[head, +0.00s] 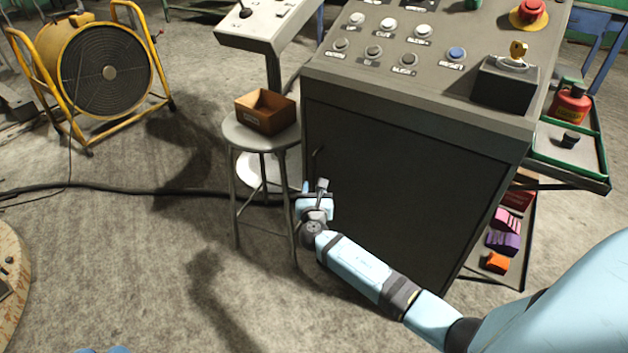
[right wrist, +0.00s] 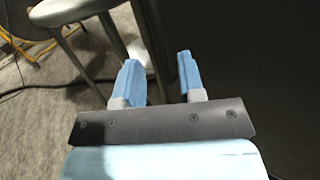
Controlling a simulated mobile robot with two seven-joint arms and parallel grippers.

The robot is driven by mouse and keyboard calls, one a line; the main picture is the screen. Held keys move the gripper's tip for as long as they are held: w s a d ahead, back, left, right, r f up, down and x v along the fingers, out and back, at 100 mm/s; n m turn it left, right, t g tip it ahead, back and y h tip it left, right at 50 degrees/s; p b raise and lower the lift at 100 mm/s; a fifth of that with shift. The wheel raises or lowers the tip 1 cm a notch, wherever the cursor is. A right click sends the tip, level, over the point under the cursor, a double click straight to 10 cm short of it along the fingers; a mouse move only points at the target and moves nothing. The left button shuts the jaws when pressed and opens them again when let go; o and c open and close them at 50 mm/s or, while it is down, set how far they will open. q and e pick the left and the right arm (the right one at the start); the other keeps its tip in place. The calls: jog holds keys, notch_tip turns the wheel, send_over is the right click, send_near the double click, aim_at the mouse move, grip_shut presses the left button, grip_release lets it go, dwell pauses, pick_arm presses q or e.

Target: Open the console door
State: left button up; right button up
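The console (head: 420,120) stands in the middle of the head view, with a dark door (head: 400,185) on its front that looks shut. A thin dark handle (head: 317,160) sits near the door's upper left edge. My right gripper (head: 314,188) is just below the handle, at the door's left edge. In the right wrist view its two blue fingers (right wrist: 160,75) are apart with nothing between them. The dark door surface (right wrist: 240,60) fills the right of that view. I cannot make out the handle there. My left gripper is not clearly seen; only a bit of blue shows at the bottom edge.
A round stool (head: 232,130) with a brown box (head: 265,111) stands close left of the door. A black cable (head: 130,189) runs across the floor. A yellow fan (head: 105,85) stands at the far left.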

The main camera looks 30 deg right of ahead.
aim_at(314, 177)
pick_arm(q)
notch_tip(314, 177, down, 3)
jog(key=shift+d+f+g+b, duration=0.1)
jog(key=shift+g+b, duration=0.6)
jog(key=shift+b, duration=0.1)
pick_arm(e)
jog(key=x, duration=0.6)
jog(key=shift+c, duration=0.4)
grip_shut()
